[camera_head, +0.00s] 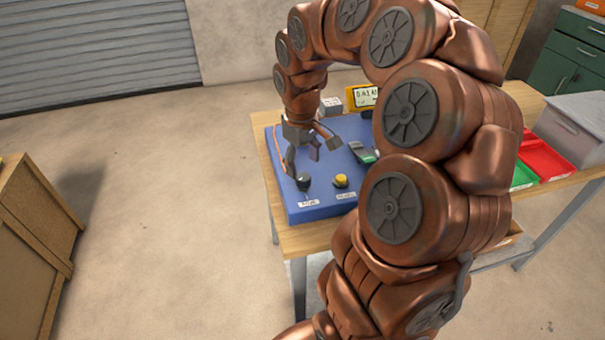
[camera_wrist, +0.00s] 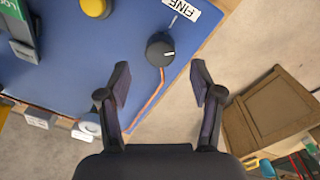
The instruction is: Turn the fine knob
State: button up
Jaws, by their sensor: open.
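The fine knob is a black round knob (camera_wrist: 160,49) with a pale pointer mark, on a blue panel (camera_wrist: 85,75). A white label reading FINE (camera_wrist: 180,14) lies beside it. In the head view the black knob (camera_head: 304,182) is at the panel's front left corner. My gripper (camera_wrist: 160,78) is open and empty, its two fingers apart. In the wrist view the knob appears ahead of and between the fingertips, not touched by them. In the head view my gripper (camera_head: 303,160) hangs over the panel's left part, just behind the knob.
A yellow knob (camera_head: 341,180) sits right of the black one. A grey-green handheld device (camera_head: 362,152) and a yellow-framed display (camera_head: 363,97) are farther back. An orange cable (camera_wrist: 148,100) runs by the knob. Red tray (camera_head: 545,158) at right; my arm hides part of the table.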

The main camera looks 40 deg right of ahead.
aim_at(303, 176)
jog(key=shift+f, duration=2.3)
jog(key=shift+c, duration=0.3)
jog(key=c, duration=1.1)
jog(key=shift+f+m+b, duration=0.1)
jog(key=shift+m+b, duration=0.2)
jog(key=shift+m, duration=0.1)
jog(key=m+b, duration=0.3)
jog(key=shift+d+f, duration=0.1)
jog(key=m+b, duration=0.3)
jog(key=m, duration=0.6)
jog(key=m+b, duration=0.1)
jog(key=shift+r+m, duration=0.25)
jog(key=shift+m, duration=0.15)
jog(key=m+p, duration=0.1)
jog(key=m, duration=0.3)
jog(key=shift+w+m, duration=0.1)
jog(key=shift+m, duration=0.3)
